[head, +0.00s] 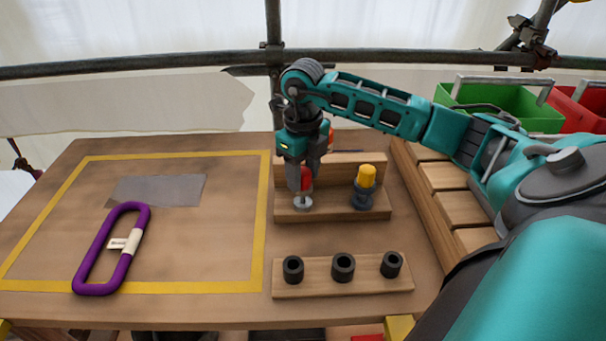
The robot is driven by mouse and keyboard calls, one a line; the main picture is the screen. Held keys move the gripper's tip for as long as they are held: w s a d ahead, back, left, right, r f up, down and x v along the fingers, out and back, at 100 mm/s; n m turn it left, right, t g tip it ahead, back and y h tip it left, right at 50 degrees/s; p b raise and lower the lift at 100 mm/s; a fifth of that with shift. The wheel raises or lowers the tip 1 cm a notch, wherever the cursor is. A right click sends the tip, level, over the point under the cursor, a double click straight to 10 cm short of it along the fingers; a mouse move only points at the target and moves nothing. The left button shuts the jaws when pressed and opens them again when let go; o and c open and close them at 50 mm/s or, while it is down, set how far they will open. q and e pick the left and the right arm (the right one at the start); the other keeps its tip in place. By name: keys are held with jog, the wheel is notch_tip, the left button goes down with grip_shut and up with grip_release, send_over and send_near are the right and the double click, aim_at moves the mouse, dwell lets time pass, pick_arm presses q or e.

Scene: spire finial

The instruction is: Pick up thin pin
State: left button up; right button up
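My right gripper (303,182) points down over the wooden rack (337,208) at the middle of the table. Its fingers are at the red-topped piece (303,201), which stands upright with a grey metal lower part. The fingers partly hide the red top, and I cannot tell whether they press on it. A yellow-topped piece (365,184) with a dark grey base stands upright to the right in the same rack. Which piece is the thin pin is not clear from this view. My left gripper is not in view.
A wooden block with three black sockets (343,267) lies nearer. A purple ring-shaped sling (105,250) and a grey plate (158,190) lie inside the yellow outline at left. Green (500,104) and red (580,110) bins stand back right. The outlined area is mostly clear.

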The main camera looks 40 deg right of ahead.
jog(key=c, duration=0.8)
jog(key=shift+o, duration=0.2)
